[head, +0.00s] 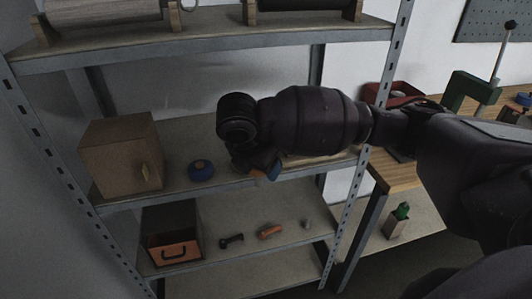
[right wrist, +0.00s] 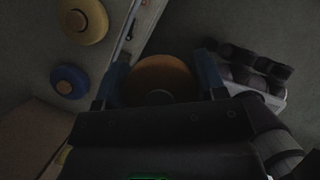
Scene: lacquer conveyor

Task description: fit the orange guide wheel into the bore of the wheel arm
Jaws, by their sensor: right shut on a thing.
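The orange guide wheel (right wrist: 160,75) sits between the two blue fingers of my right gripper (right wrist: 162,68) in the right wrist view. The gripper is shut on it. In the head view my right arm reaches in from the right, and its gripper (head: 264,172) points down at the middle shelf's front edge. Only a small orange patch of the wheel (head: 274,173) shows there; the wrist hides the rest. I cannot make out the wheel arm or its bore for certain in either view. My left gripper is not in view.
A blue wheel (head: 201,170) and a wooden box (head: 121,154) are left of the gripper on the middle shelf. A yellow wheel (right wrist: 82,20) shows in the right wrist view. The lower shelf holds an orange-fronted drawer box (head: 172,247) and small parts. A workbench (head: 396,172) stands right.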

